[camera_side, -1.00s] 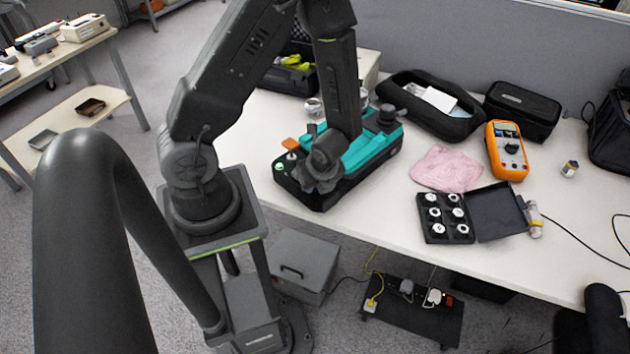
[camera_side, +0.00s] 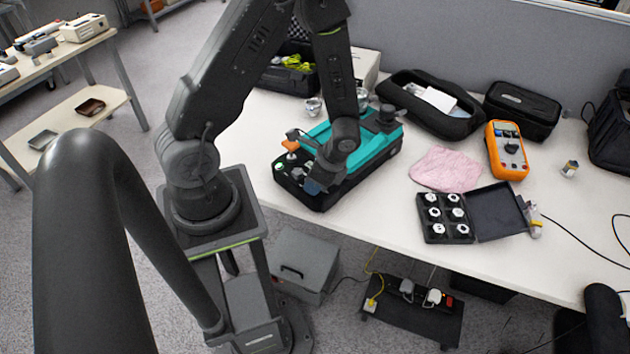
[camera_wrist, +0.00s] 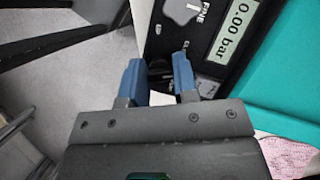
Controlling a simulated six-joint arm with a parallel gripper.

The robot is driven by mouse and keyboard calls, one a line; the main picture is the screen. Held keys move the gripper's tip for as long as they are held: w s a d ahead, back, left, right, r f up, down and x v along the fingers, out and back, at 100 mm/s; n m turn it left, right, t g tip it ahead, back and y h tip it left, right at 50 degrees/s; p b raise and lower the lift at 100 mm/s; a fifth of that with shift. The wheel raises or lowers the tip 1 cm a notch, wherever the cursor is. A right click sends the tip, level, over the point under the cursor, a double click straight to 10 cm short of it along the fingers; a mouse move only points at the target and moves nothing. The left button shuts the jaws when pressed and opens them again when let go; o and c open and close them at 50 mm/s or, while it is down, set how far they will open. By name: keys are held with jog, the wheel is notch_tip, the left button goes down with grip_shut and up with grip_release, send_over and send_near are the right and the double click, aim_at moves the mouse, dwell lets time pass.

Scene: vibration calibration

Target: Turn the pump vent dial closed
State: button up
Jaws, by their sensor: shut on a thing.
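The teal and black pump (camera_side: 372,152) lies on the white bench. My gripper (camera_side: 313,188) is down at the pump's black front end. In the wrist view the blue fingers of my gripper (camera_wrist: 159,72) stand on either side of a small dark part (camera_wrist: 160,74), which appears to be the vent dial. The fingers are closed on it, and they hide much of it. Its exact angle cannot be told. The display (camera_wrist: 232,28) on the black panel reads 0.00 bar. A grey knob marked FINE (camera_wrist: 181,10) sits beside it.
An orange-topped part (camera_side: 290,145) stands on the pump left of my gripper. A pink cloth (camera_side: 446,170), an open black case of fittings (camera_side: 445,217) and an orange meter (camera_side: 507,150) lie to the right. The bench's front edge is close to the pump.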

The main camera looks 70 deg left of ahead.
jog(key=n+h, duration=0.1)
jog(key=n, duration=0.2)
jog(key=shift+n+g, duration=0.3)
jog(key=shift+g, duration=0.1)
jog(key=shift+n, duration=0.3)
jog(key=o, duration=0.6)
jog(key=v, duration=1.4)
jog(key=shift+w+a, duration=0.1)
jog(key=shift+a, duration=0.15)
